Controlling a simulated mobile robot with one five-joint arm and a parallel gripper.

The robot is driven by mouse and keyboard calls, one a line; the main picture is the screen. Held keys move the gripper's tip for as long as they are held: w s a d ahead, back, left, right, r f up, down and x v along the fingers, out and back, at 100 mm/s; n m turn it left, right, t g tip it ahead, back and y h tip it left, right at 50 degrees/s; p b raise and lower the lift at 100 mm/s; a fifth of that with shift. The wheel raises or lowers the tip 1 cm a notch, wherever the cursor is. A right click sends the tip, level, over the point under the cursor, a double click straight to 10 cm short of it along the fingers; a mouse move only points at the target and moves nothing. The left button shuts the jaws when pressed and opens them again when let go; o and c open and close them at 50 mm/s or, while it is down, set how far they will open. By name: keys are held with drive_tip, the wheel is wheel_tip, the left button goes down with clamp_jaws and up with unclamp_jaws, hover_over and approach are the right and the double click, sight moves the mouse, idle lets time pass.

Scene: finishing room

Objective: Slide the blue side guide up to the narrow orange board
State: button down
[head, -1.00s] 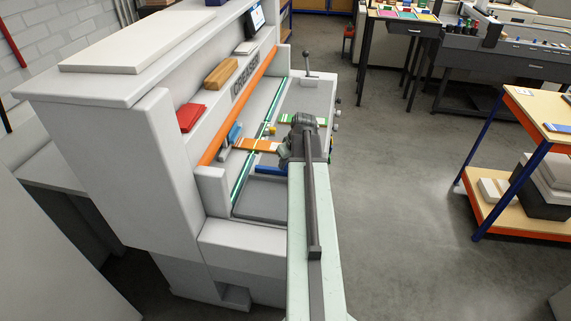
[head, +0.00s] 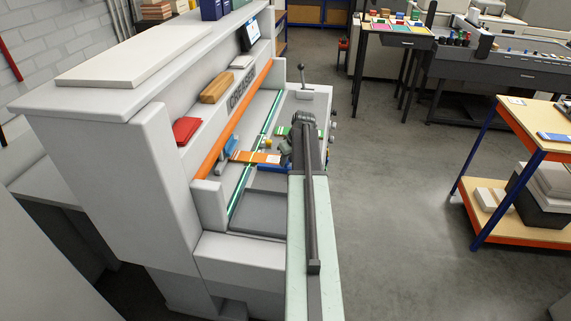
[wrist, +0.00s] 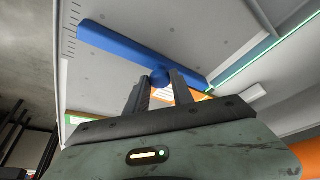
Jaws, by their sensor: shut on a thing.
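The blue side guide (wrist: 125,48) is a long bar with a round knob (wrist: 160,76) in the wrist view. My gripper (wrist: 160,86) is shut on that knob. In the head view a short stretch of the guide (head: 272,167) shows along the near edge of the narrow orange board (head: 262,158). I cannot tell whether the two touch. Parts of an orange surface (wrist: 188,95) show behind my fingers in the wrist view. In the head view my arm hides my fingertips and the right part of the guide.
The guide lies on the grey bed (head: 262,206) of the creaser, clear on its near side. A green piece (head: 282,131) lies beyond the orange board. A blue piece (head: 231,143) stands at the board's left end. A lever (head: 301,74) stands at the far end.

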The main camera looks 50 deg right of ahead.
drive_tip(key=c, duration=1.1)
unclamp_jaws()
drive_tip(key=shift+s+r+p, duration=0.1)
drive_tip(key=shift+r+p, duration=0.25)
drive_tip(key=p+v, duration=0.6)
drive_tip(key=v, duration=0.1)
drive_tip(key=shift+p, duration=0.3)
drive_tip(key=shift+s+a, duration=0.1)
drive_tip(key=shift+s, duration=0.1)
